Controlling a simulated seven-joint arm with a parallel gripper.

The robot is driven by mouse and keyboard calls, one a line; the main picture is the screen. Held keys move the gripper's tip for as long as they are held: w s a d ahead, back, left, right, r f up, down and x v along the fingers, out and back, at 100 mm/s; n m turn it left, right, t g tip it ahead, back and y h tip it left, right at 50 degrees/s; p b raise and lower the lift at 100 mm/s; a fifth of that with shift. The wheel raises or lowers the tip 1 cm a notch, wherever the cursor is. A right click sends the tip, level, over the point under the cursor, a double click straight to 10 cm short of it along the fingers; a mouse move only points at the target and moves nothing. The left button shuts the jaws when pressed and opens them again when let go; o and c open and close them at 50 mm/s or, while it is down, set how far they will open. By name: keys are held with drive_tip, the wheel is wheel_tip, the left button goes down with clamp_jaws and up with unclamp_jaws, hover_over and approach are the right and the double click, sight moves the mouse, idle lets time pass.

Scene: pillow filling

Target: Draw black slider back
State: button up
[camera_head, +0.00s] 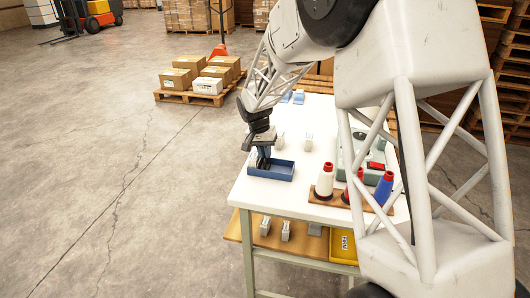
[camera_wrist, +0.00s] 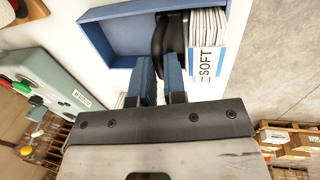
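The black slider (camera_wrist: 166,34) stands upright in the blue tray (camera_wrist: 108,34), against the left side of a stack of white packs (camera_wrist: 208,45) marked SOFT. My gripper (camera_wrist: 160,66) reaches into the tray at its near side. Its two blue fingers are close together, with the lower end of the slider in the narrow gap between them. The exact contact is hidden. In the head view my gripper (camera_head: 263,160) points down into the blue tray (camera_head: 272,172) at the left edge of the white table (camera_head: 250,196).
A grey-green machine (camera_wrist: 45,85) stands to the tray's right in the head view. A wooden rack (camera_head: 330,203) with white, red and blue cones is at the table's front right. Small pale blocks (camera_head: 308,142) stand behind the tray.

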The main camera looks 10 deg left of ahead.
clamp_jaws()
drive_tip(key=shift+d, duration=3.3)
drive_tip(key=shift+o, duration=1.9)
unclamp_jaws()
drive_tip(key=shift+d, duration=0.1)
drive_tip(key=shift+a+r, duration=0.25)
drive_tip(key=shift+r, duration=0.5)
wheel_tip(320, 180, up, 6)
drive_tip(key=a, duration=0.1)
drive_tip(key=shift+r, duration=0.15)
